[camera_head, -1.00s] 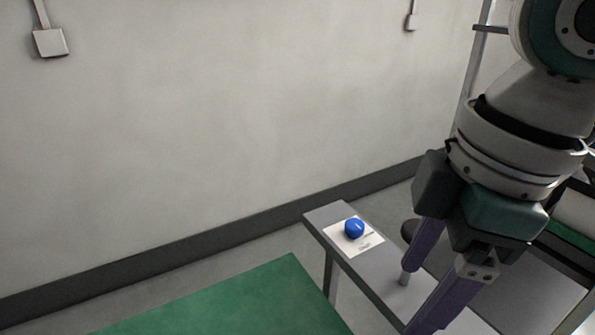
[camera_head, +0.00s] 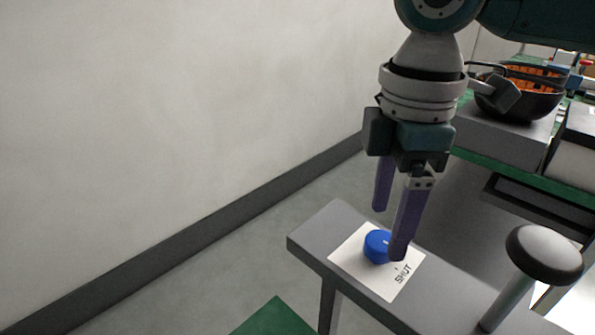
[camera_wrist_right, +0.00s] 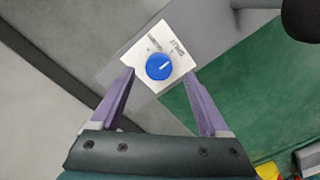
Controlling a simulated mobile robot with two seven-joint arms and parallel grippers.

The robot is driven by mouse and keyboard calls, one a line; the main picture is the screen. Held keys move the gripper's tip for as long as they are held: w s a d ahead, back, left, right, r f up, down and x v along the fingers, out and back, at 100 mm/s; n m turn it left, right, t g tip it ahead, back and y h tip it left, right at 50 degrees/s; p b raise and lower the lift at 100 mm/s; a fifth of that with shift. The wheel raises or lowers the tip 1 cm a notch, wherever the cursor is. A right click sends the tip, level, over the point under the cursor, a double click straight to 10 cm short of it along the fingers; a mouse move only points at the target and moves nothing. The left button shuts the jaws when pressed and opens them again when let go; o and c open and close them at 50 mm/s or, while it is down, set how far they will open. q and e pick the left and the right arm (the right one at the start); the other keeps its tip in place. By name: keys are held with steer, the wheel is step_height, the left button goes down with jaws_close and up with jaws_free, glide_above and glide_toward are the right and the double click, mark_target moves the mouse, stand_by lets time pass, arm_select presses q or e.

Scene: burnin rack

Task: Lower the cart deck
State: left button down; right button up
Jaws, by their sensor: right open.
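A round blue knob (camera_head: 379,246) with a white pointer mark sits on a white label plate (camera_head: 350,262) on a grey ledge (camera_head: 310,240). The plate reads "SHUT" on one side; its other wording is too small to read. My right gripper (camera_head: 391,230) is open, pointing down above the plate. In the right wrist view the knob (camera_wrist_right: 158,67) lies between and just beyond the two purple fingertips (camera_wrist_right: 159,76); I cannot tell whether they touch it. A flat green surface (camera_head: 275,318), possibly the cart deck, shows at the bottom. My left gripper is out of view.
A black mushroom-shaped handle (camera_head: 545,252) rises from the ledge at the right. A dark bowl with orange contents (camera_head: 518,100) stands on a grey block behind it. The wall (camera_head: 180,120) is bare on the left, with open floor (camera_head: 215,275) below.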

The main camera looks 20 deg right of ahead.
mark_target(382, 240)
steer(key=shift+f, duration=1.65)
steer(key=shift+w, duration=0.1)
steer(key=shift+c, duration=0.4)
jaws_close()
